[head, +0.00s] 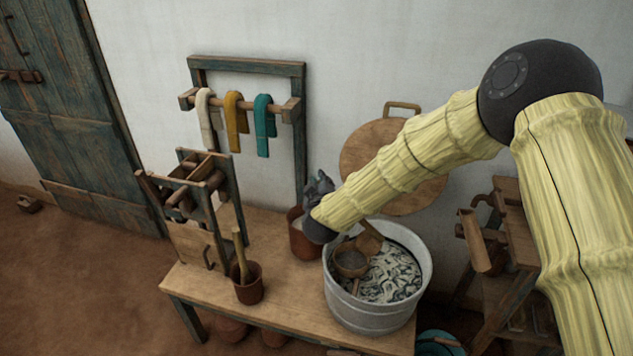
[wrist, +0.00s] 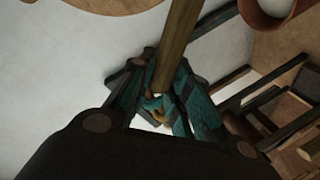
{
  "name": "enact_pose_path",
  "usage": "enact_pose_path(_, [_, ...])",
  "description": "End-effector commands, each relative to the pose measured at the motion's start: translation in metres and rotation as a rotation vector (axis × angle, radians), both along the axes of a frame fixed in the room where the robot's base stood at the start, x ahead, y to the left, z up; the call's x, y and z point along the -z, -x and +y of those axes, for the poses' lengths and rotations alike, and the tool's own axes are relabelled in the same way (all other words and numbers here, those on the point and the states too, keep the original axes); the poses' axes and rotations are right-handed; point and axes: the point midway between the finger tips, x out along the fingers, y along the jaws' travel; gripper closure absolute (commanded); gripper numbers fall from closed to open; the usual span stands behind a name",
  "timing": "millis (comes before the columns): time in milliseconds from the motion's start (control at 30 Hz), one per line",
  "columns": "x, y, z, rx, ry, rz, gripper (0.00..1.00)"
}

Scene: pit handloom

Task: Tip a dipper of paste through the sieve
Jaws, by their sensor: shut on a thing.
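A metal tub (head: 425,283) stands at the right end of the bench, with pale stringy stuff inside. My gripper (head: 318,186) is left of the tub, near a clay pot (head: 302,240) that is partly hidden by my wrist. In the wrist view my gripper (wrist: 158,100) is shut on a wooden handle (wrist: 175,42), seemingly the dipper's. The handle leaves the top of that view, and its bowl is not visible.
The bench (head: 205,284) carries a clay pot with a stick (head: 249,287) and a wooden frame (head: 205,200) at left. Coloured hanks (head: 235,118) hang from a rail on the wall. A round wooden board (head: 360,160) stands behind the tub. A wooden stand (head: 515,225) is at right.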

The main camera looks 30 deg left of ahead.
Motion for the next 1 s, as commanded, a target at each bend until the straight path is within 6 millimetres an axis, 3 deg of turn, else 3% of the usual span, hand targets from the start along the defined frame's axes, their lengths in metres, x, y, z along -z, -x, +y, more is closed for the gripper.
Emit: enact_pose_path(1000, [-0.030, -0.017, -0.049, 0.002, -0.218, 0.075, 1.00])
